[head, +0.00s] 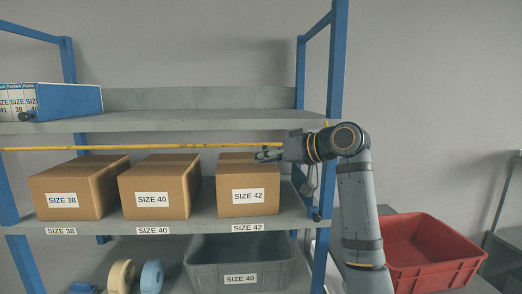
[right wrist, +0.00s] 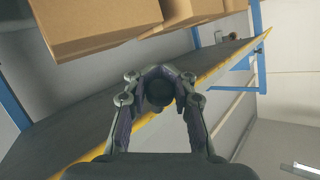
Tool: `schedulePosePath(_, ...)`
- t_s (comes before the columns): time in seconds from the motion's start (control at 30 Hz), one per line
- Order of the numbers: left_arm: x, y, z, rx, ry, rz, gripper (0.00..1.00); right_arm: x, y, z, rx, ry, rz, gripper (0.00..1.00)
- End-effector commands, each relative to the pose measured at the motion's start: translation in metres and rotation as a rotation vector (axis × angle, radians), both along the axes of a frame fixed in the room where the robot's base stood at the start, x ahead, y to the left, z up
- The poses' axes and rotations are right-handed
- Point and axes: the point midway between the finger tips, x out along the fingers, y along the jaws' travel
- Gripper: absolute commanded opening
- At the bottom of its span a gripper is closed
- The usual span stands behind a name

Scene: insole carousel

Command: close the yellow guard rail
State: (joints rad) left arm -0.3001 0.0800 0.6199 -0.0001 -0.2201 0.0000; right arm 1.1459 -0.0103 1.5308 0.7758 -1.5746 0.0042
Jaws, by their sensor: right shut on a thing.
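The yellow guard rail (head: 140,147) runs nearly level across the shelf bay, just above the cartons, from the left frame edge to my right gripper. My right gripper (head: 262,155) is at the rail's right end, in front of the top of the SIZE 42 carton (head: 248,196). In the right wrist view its fingers (right wrist: 160,88) are closed around a dark round piece, seemingly the rail's knob. A yellow strip passes diagonally behind them. The rail's right end is hidden behind my gripper. A small yellow part (head: 327,124) shows on the right blue post. My left gripper is out of view.
SIZE 38 (head: 65,192) and SIZE 40 (head: 155,193) cartons stand on the middle shelf. A blue box (head: 68,101) lies on the upper shelf. A grey bin (head: 240,265) sits below, and a red crate (head: 425,250) stands right of the blue post (head: 337,60).

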Motion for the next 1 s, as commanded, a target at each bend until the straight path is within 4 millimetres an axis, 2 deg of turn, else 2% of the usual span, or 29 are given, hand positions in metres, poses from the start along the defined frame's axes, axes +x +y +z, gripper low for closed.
schedulePosePath(0.03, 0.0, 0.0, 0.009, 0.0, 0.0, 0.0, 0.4, -0.002, -0.001, 0.006, -0.003, 0.025, -0.003, 0.0)
schedulePosePath(0.3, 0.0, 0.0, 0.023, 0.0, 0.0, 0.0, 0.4, -0.01, -0.002, 0.01, -0.002, 0.126, -0.005, 0.0)
schedulePosePath(0.83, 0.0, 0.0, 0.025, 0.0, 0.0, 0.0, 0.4, -0.011, -0.002, 0.011, -0.002, 0.148, -0.006, 0.0)
schedulePosePath(0.87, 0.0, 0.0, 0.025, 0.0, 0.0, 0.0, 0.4, -0.011, -0.002, 0.011, -0.002, 0.147, -0.006, 0.2)
schedulePosePath(1.0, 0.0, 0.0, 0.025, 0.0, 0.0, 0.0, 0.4, -0.011, -0.002, 0.011, -0.002, 0.148, -0.005, 0.39)
